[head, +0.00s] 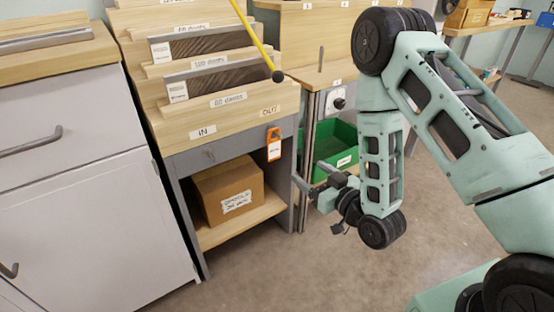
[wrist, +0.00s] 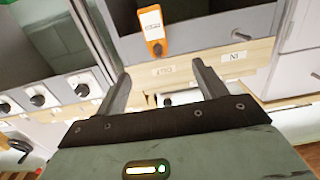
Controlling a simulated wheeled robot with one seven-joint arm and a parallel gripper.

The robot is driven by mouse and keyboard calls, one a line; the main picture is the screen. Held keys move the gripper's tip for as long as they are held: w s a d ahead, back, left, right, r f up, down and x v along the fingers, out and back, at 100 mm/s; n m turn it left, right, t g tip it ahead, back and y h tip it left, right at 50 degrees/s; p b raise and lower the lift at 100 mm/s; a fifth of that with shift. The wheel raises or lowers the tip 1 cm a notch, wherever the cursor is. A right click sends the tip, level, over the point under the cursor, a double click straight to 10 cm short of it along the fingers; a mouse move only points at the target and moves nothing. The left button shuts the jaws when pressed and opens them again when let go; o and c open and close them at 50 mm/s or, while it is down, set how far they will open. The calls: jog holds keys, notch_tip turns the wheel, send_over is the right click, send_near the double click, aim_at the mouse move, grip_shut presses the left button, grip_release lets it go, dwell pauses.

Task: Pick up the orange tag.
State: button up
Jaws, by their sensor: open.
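My gripper (head: 312,184) is in front of the rack, lower and to the right of the tag in the head view. In the wrist view its two fingers (wrist: 160,75) are spread apart with nothing between them. The gripper and the tag are apart.
A cardboard box (head: 229,190) sits on the shelf under the rack (head: 190,125). A green bin (head: 335,150) stands behind my gripper. A grey cabinet (head: 90,190) is at the left. A yellow rod with a dark ball end (head: 277,75) hangs above the tag. The floor in front is clear.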

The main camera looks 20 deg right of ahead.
jog(key=b, duration=0.2)
send_near(275, 142)
jog(key=x, duration=0.3)
jog(key=shift+t, duration=0.3)
jog(key=shift+b+x, duration=1.15)
jog(key=shift+x, duration=1.75)
jog(key=shift+a+f, duration=0.1)
jog(key=shift+a, duration=0.05)
jog(key=c, duration=1.1)
